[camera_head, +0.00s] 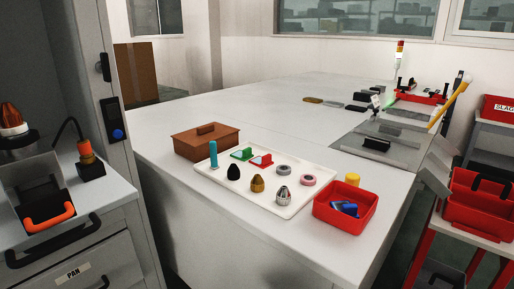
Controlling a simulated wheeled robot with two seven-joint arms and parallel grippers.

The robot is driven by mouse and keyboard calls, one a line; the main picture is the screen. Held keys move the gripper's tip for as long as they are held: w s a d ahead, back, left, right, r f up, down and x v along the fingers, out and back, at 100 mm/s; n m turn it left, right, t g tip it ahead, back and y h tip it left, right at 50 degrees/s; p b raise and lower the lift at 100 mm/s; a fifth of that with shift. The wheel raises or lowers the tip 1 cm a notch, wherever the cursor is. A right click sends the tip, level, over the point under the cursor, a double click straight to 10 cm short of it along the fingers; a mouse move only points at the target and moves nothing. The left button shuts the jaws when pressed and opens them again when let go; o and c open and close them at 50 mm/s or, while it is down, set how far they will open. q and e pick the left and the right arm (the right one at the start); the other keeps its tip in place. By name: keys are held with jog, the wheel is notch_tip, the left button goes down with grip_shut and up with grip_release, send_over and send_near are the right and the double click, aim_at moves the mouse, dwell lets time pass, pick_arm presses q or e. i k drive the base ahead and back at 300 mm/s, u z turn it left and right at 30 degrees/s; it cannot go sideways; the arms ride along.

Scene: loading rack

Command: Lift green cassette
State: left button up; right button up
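A small green cassette (242,153) with a pale top lies on the white tray (225,185), near the tray's back left side. A similar red cassette (262,160) lies just to its right and slightly nearer.
The tray also holds dark, gold and silver egg-like pieces (257,184) and two rings (308,180). A brown lidded box (206,141) stands behind left. A red bin (346,207) with blue pieces stands right, beside a yellow cylinder (352,179). The table behind is largely clear.

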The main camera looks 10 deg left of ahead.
aim_at(246, 154)
jog(key=u, duration=1.95)
jog(key=k, duration=0.6)
jog(key=z, duration=0.6)
